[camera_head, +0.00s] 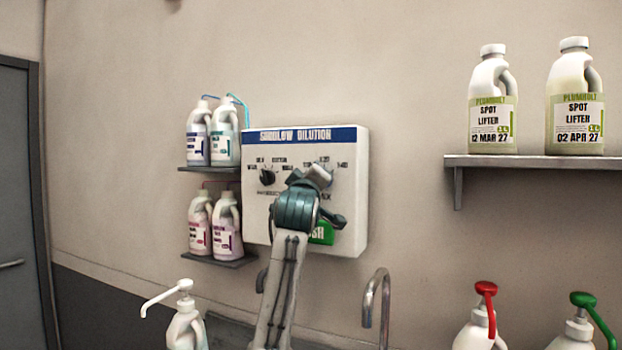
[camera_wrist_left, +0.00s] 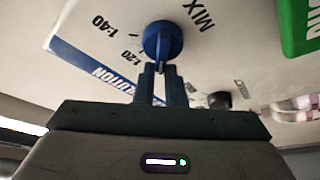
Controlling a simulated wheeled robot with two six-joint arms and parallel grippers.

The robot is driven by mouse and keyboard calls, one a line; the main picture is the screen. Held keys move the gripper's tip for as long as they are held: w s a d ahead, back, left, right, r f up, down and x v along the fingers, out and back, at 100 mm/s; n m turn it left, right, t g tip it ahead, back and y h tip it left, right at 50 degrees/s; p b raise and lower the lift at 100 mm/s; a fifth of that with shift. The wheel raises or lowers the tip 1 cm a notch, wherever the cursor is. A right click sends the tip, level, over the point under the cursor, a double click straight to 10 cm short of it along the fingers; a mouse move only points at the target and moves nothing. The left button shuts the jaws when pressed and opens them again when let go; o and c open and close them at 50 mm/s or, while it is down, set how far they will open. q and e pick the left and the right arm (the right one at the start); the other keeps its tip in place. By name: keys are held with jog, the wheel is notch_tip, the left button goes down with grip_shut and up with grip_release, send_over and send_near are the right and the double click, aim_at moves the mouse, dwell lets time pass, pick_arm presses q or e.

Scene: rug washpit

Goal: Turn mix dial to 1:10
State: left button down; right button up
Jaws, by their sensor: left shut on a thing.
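The white dilution panel (camera_head: 352,200) with a blue header hangs on the wall. Its blue mix dial (camera_wrist_left: 163,38) shows in the left wrist view, beside printed marks 1:40 and 1:20. My left gripper (camera_wrist_left: 161,82) is shut on the dial's near edge. My fingers cover the print just below the dial, and I cannot read the pointer's exact setting. In the head view my left gripper (camera_head: 318,182) covers most of the mix dial and part of its scale.
A black product dial (camera_head: 267,177) sits left on the panel. A green button (camera_head: 322,234) is partly behind my arm. Shelves with bottles (camera_head: 225,140) flank the panel on the left. A tap (camera_head: 378,295) and a white pump bottle (camera_head: 186,325) stand below.

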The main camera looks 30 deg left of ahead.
pick_arm(q)
jog(key=shift+w+d+f, duration=0.1)
jog(key=shift+w+f, duration=0.1)
jog(key=shift+f, duration=0.25)
jog(key=c, duration=1.5)
grip_release()
jog(key=shift+s+r, duration=0.1)
jog(key=shift+s, duration=0.05)
jog(key=b+v, duration=0.4)
jog(key=v, duration=0.6)
jog(key=shift+s+d, duration=0.2)
jog(key=shift+d, duration=0.1)
